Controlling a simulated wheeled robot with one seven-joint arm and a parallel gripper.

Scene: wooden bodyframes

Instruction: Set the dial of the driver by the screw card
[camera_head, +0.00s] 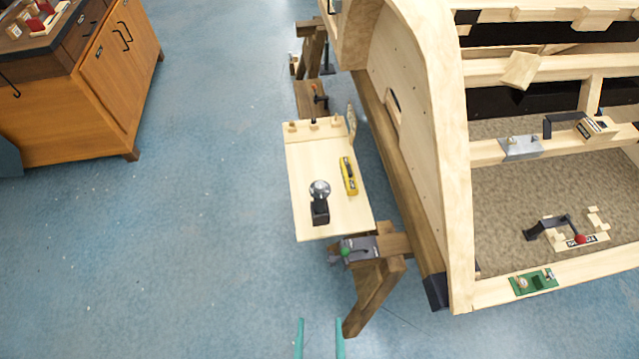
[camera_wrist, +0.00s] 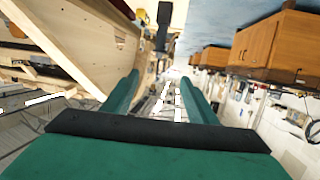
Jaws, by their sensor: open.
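My gripper (camera_head: 320,325) shows as two teal fingertips at the bottom edge of the head view, apart and with bare floor between them. In the wrist view my gripper (camera_wrist: 159,80) is open and empty. A pale board (camera_head: 305,160) on a wooden trestle lies ahead of it. On the board stand a black device with a round silver top (camera_head: 320,201) and a yellow tool with black parts (camera_head: 348,176). I cannot tell for sure which is the driver. No dial marks or screw card can be read at this size.
A large wooden bodyframe (camera_head: 430,130) stands right of the board. A grey clamp with a green knob (camera_head: 360,249) sits on the trestle's near end. A wooden cabinet (camera_head: 120,75) stands at the upper left. Blue floor (camera_head: 180,240) on the left is clear.

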